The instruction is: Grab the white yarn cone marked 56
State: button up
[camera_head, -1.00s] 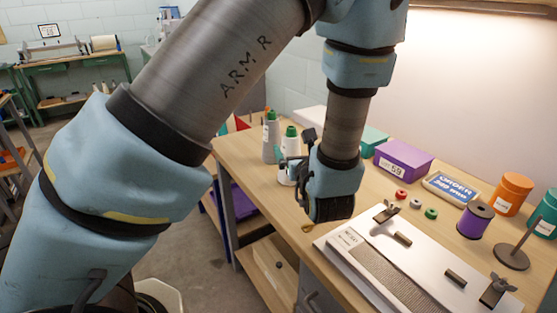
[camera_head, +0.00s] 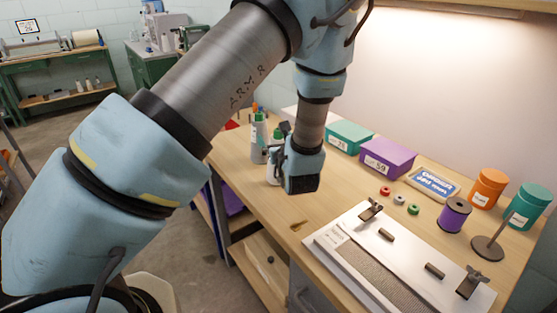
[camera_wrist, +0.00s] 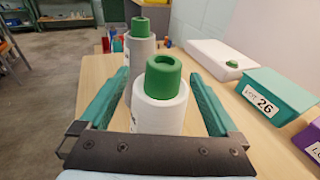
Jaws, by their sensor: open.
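A white yarn cone (camera_wrist: 158,115) with a green top stands upright in the wrist view, between the two teal fingers of my gripper (camera_wrist: 157,76). The fingers are open, one on each side of it, and I cannot tell whether either touches it. Its lower part is hidden behind the gripper's dark bar, and the number is not readable. A second, greyer cone (camera_wrist: 141,50) with a green top stands behind it. In the head view the nearer cone (camera_head: 272,172) is partly hidden by my wrist, and the other cone (camera_head: 258,137) stands beyond it.
A teal box (camera_wrist: 275,95) labelled 26, a purple box (camera_head: 388,158) labelled 59 and a white case (camera_wrist: 203,58) stand to the right. A metal loom board (camera_head: 355,250), a purple spool (camera_head: 454,214) and small coloured rings lie nearer. The wooden tabletop's left edge is close to the cones.

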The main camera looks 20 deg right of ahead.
jog(key=shift+c, duration=0.2)
grip_shut()
dwell(0.5)
